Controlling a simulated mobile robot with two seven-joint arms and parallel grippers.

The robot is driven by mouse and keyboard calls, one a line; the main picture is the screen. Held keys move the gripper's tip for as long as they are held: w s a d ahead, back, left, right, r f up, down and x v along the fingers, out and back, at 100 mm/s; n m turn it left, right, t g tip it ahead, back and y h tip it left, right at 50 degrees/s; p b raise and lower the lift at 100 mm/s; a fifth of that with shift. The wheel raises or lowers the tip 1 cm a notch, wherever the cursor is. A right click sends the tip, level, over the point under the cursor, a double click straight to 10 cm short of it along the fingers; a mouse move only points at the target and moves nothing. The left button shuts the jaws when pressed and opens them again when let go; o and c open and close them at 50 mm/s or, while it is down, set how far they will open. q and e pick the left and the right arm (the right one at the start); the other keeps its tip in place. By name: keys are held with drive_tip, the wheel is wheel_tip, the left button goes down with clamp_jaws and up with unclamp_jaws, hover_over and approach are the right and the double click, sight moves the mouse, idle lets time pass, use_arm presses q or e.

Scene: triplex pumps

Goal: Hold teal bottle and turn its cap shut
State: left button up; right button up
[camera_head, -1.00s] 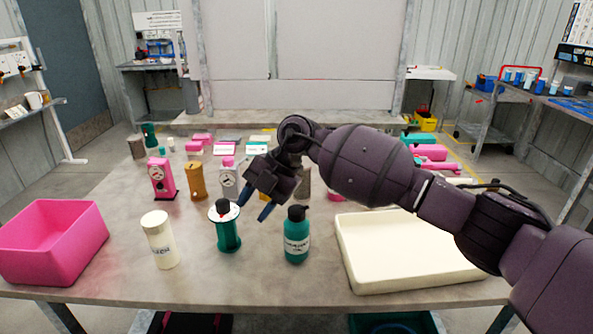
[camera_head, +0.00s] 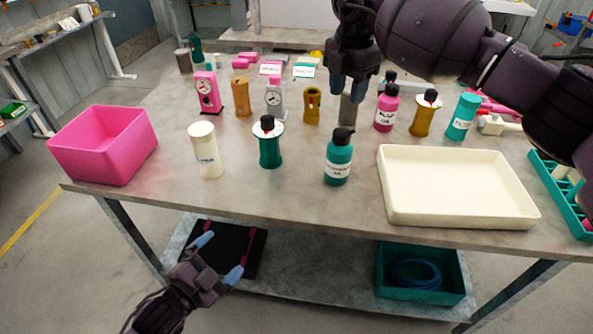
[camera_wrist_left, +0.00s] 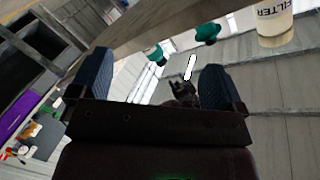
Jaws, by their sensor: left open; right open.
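The teal bottle (camera_head: 338,163) stands upright near the table's front edge, with a white label and a black cap (camera_head: 343,136) on top. I cannot tell how tightly the cap sits. My right gripper (camera_head: 349,90) is open and empty, pointing down above and behind the bottle, apart from it. My left gripper (camera_head: 219,257) is open and empty, low in front of the table, below its top and left of the bottle. In the left wrist view its two fingers (camera_wrist_left: 160,85) are spread, with teal things beyond; which is the bottle is unclear.
A teal pump body (camera_head: 270,150) and cream filter cylinder (camera_head: 207,158) stand left of the bottle. A cream tray (camera_head: 462,221) lies to its right, a pink bin (camera_head: 103,160) far left. The table's front edge (camera_head: 270,203) lies between my left gripper and the bottle.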

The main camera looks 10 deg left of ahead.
use_arm(q)
drive_tip(key=w+d+r+m+h, duration=0.3)
drive_tip(key=w+r+m+h, duration=0.4)
drive_tip(key=m, duration=0.3)
drive_tip(key=m+g+h, duration=0.3)
drive_tip(key=m+g, duration=0.3)
drive_tip(key=m, duration=1.7)
approach(327, 165)
drive_tip(key=shift+w+d+r, duration=0.15)
drive_tip(key=shift+d+r, duration=0.15)
drive_tip(key=shift+d, duration=0.25)
drive_tip(key=shift+w+d+f+m, duration=0.15)
drive_tip(key=shift+w+d+m, duration=0.2)
drive_tip(key=shift+m, duration=0.45)
drive_tip(key=x, duration=1)
drive_tip(key=shift+w+d+f, duration=0.1)
drive_tip(key=shift+w+d, duration=0.15)
